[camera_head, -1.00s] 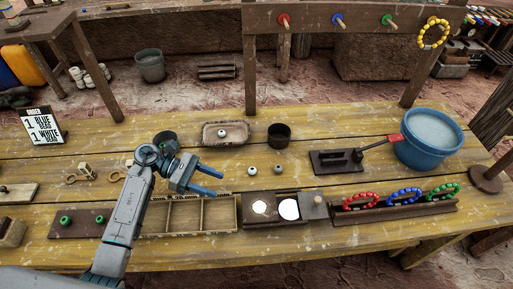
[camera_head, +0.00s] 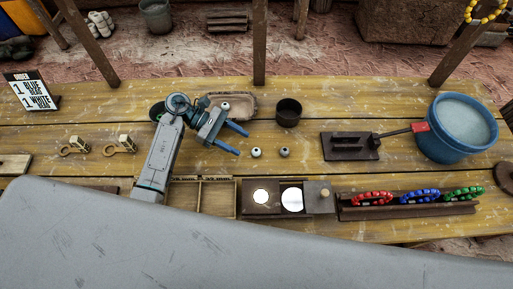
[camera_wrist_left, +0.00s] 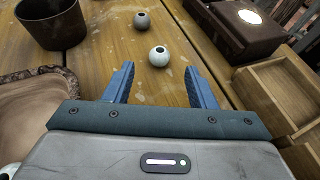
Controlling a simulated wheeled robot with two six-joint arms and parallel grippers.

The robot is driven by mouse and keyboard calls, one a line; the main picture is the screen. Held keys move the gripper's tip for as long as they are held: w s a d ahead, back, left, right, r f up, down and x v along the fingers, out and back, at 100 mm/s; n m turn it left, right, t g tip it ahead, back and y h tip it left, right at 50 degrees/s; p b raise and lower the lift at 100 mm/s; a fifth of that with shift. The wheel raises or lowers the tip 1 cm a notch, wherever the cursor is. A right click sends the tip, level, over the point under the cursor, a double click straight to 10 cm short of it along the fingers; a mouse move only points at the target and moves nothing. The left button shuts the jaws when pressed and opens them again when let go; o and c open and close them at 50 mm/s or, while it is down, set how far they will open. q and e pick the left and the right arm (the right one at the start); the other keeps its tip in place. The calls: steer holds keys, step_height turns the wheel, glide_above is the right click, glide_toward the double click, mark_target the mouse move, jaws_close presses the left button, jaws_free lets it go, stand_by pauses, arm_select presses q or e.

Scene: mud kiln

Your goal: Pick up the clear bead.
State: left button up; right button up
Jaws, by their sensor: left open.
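Two small round beads with dark holes lie on the yellow plank table: a left bead (camera_head: 256,152) and a right bead (camera_head: 284,152). In the left wrist view the nearer pale bead (camera_wrist_left: 158,56) sits just beyond my fingertips, roughly in line with the gap, and a greyer bead (camera_wrist_left: 142,20) lies farther off. I cannot tell which is the clear one. Another pale bead (camera_head: 225,105) sits in the shallow tray (camera_head: 250,113). My left gripper (camera_head: 241,143) is open and empty, left of the two beads; it also shows in the left wrist view (camera_wrist_left: 157,80). My right gripper is not visible.
A dark cup (camera_head: 288,112) stands behind the beads. A divided wooden box (camera_head: 217,198) and a dark box with two bright discs (camera_head: 324,205) lie in front. A trowel-like tool (camera_head: 351,146), a blue bucket (camera_head: 455,128) and a bracelet rack (camera_head: 408,211) are right.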

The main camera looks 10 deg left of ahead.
mark_target(251, 152)
arm_select(q)
steer(key=p+x, duration=0.2)
steer(key=x, duration=0.2)
steer(key=shift+d+f, duration=0.1)
steer(key=shift+d, duration=0.25)
steer(key=shift+s+d+f, duration=0.1)
steer(key=shift+d+f, duration=0.1)
steer(key=shift+d, duration=0.05)
steer(key=shift+a, duration=0.1)
steer(key=shift+c, duration=0.4)
steer(key=c, duration=1)
